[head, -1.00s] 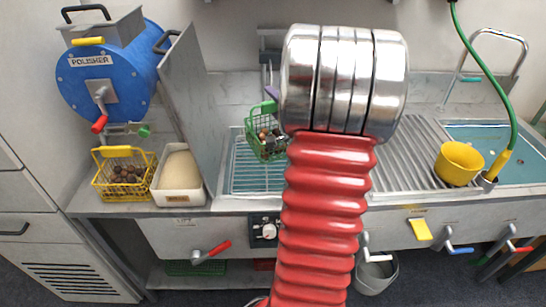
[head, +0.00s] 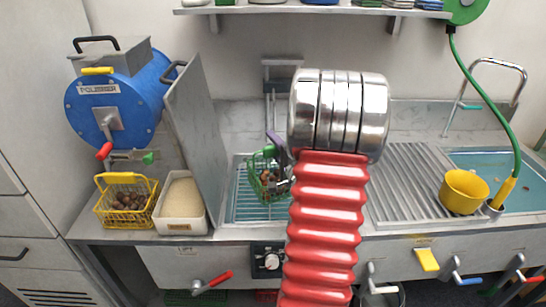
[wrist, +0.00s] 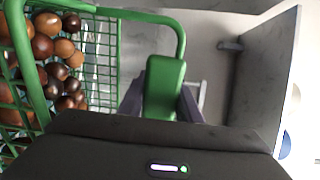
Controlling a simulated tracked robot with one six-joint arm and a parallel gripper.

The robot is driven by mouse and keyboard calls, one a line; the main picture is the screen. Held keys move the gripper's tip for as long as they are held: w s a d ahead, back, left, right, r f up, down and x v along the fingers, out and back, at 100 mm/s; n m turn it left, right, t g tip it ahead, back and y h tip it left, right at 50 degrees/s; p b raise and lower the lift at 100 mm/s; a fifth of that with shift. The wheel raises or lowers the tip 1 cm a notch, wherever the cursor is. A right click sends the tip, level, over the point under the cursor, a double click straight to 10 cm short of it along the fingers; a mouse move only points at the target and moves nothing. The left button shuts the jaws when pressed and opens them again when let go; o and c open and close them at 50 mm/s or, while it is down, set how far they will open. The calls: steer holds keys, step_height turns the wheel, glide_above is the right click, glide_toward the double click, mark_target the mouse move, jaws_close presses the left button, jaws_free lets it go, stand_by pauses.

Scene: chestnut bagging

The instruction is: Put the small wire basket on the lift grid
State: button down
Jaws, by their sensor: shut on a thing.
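The small green wire basket (head: 266,187) holds several brown chestnuts. It hangs from my gripper (head: 280,152), just right of the grey upright panel. In the wrist view, my gripper (wrist: 162,98) is shut on the green grip of the basket's handle (wrist: 164,85), and the basket's wire side (wrist: 98,60) and chestnuts fill the left. The lift grid (head: 240,210) is a wire rack in the recess of the counter. The basket is over the grid's area and covers part of it. I cannot tell whether its bottom touches the grid. My arm hides the grid's right side.
The grey panel (head: 196,130) stands close left of the grid. A yellow basket of chestnuts (head: 126,202) and a white tub (head: 181,207) stand further left, below the blue polisher (head: 118,100). A ribbed drainer (head: 408,185) and a yellow bucket (head: 463,190) are right.

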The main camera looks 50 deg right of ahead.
stand_by(0.3)
steer(key=shift+f, duration=2.1)
steer(key=c, duration=1.3)
jaws_free()
steer(key=shift+f, duration=0.15)
steer(key=v, duration=1.2)
